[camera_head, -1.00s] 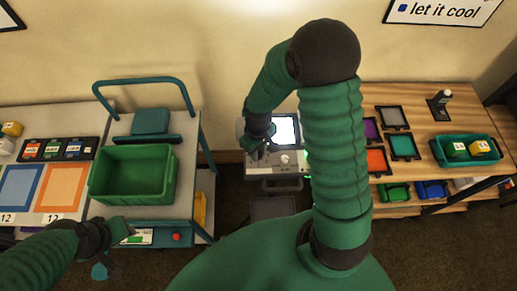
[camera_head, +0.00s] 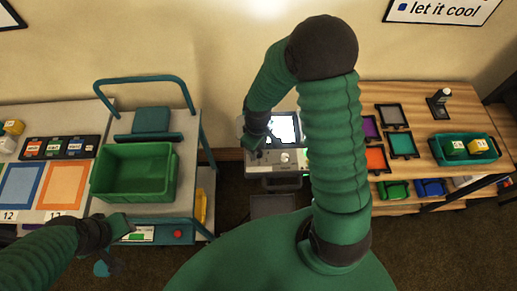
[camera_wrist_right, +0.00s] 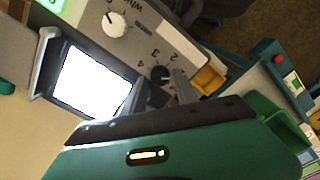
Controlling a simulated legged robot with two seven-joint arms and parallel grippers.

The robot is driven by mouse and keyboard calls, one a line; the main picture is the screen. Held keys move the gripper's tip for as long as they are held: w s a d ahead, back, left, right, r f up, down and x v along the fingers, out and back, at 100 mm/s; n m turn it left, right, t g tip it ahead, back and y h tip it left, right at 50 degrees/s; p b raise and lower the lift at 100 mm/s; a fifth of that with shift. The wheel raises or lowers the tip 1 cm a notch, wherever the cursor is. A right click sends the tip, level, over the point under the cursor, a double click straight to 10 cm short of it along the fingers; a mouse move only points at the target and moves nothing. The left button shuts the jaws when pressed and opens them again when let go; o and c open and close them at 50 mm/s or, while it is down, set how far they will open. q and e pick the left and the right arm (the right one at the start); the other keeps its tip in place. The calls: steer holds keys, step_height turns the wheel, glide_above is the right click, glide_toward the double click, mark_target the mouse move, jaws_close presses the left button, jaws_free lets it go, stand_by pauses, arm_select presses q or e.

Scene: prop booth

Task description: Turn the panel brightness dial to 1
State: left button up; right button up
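The control panel (camera_wrist_right: 135,48) is light grey, with a bright white screen (camera_wrist_right: 88,84). A black dial (camera_wrist_right: 160,74) has the numbers 2, 3 and 4 printed around it; its pointer setting is unclear. A white dial (camera_wrist_right: 114,24) sits further off beside partly cut-off lettering. My right gripper (camera_wrist_right: 162,86) is open, with its two fingers apart on either side of the black dial; contact cannot be told. In the head view my right gripper (camera_head: 256,145) is at the panel's left side. My left gripper (camera_head: 120,245) is low by the cart; its fingers are unclear.
A cart with a green bin (camera_head: 133,172) stands left of the panel. A wooden table (camera_head: 420,120) with coloured trays and a teal crate (camera_head: 465,150) stands at the right. My right arm hides part of the panel's right side.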

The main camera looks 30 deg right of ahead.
steer(key=shift+o, duration=0.6)
steer(key=shift+a, duration=0.15)
steer(key=shift+s, duration=0.1)
steer(key=shift+r, duration=0.35)
step_height(320, 180, up, 16)
steer(key=shift+b, duration=0.3)
steer(key=shift+f, duration=0.1)
